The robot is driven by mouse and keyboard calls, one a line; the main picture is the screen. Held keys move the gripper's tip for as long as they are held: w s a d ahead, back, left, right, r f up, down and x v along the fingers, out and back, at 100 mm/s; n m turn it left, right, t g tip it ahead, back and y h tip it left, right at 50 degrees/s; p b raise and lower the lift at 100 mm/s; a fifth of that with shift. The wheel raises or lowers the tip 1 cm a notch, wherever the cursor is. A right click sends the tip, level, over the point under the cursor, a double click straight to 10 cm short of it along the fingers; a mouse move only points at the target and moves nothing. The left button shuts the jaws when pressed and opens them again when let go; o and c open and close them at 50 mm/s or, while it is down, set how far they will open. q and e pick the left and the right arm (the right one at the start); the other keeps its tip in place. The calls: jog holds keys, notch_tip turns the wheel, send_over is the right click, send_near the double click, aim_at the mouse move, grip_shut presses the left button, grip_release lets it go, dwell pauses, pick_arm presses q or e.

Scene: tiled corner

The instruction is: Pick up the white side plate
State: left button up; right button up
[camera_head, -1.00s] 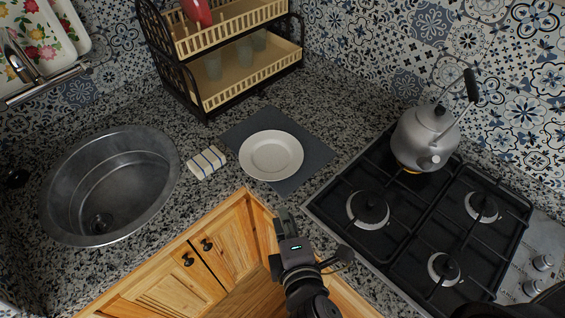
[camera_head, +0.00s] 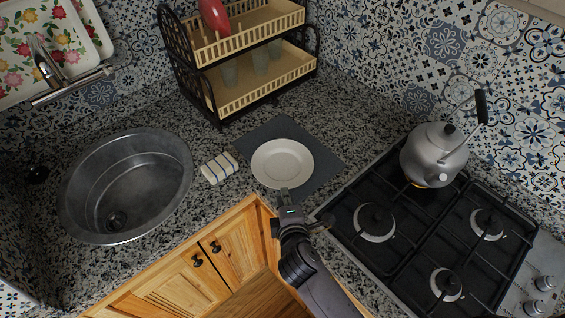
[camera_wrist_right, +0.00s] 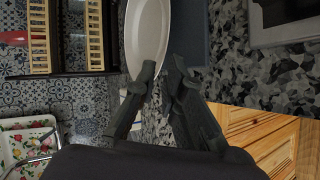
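The white side plate (camera_head: 282,162) lies flat on a dark grey mat (camera_head: 322,160) on the speckled counter. My right gripper (camera_head: 285,193) is at the plate's near rim, with its fingertips over or very close to it. In the right wrist view, the plate (camera_wrist_right: 147,30) is at the top centre, and its near end reaches the fingers of my right gripper (camera_wrist_right: 161,66). The fingers are apart with a gap between them. I cannot tell whether they touch the rim. My left gripper is not in view.
A two-tier dish rack (camera_head: 262,90) with glasses stands behind. A gas hob (camera_head: 405,245) with a kettle (camera_head: 434,155) is on the right. Wooden cabinets (camera_head: 185,280) are in front.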

jog(key=shift+x, duration=1.9)
jog(key=shift+a, duration=0.15)
jog(key=shift+s, duration=0.1)
jog(key=shift+c, duration=0.4)
grip_shut()
jog(key=shift+r, duration=0.2)
